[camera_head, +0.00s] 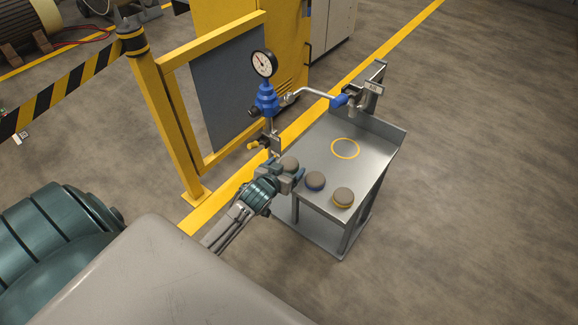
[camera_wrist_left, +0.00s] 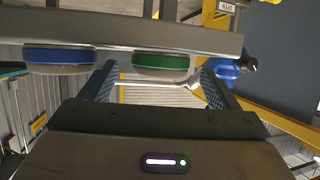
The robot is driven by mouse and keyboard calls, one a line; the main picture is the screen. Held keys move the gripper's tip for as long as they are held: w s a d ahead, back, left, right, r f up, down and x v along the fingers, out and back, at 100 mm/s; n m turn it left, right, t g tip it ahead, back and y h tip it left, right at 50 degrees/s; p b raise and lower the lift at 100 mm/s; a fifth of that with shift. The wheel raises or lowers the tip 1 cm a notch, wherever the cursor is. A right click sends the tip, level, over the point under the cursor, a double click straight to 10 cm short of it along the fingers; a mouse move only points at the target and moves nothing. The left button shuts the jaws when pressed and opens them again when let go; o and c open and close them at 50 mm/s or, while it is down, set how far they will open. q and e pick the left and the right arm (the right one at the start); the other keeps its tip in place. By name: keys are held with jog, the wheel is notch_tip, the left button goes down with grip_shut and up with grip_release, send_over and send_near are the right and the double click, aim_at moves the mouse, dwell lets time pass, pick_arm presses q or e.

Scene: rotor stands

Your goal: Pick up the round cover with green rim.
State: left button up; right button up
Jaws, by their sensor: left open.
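The round cover with green rim (camera_wrist_left: 160,62) shows in the wrist view, which looks upside down. It rests on the metal table near its left edge. In the head view only its grey-brown top (camera_head: 289,163) shows; its rim is hidden by my gripper. My left gripper (camera_head: 287,174) is open at this cover. In the wrist view its fingers (camera_wrist_left: 160,74) stand on either side of the cover, with gaps visible, so it is not gripped. My right gripper is not in view.
The blue-rimmed cover (camera_head: 315,181) sits close beside, then the yellow-rimmed cover (camera_head: 343,197). The table (camera_head: 374,150) has a free yellow ring mark (camera_head: 345,148). A gauge (camera_head: 264,64) on a blue valve (camera_head: 267,98) and a bent pipe (camera_head: 318,93) stand behind. A yellow guard frame (camera_head: 168,125) is left.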

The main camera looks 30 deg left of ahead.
pick_arm(q)
jog(key=shift+x, duration=0.85)
jog(key=shift+s, duration=0.1)
jog(key=c, duration=1.1)
jog(key=shift+c, duration=0.2)
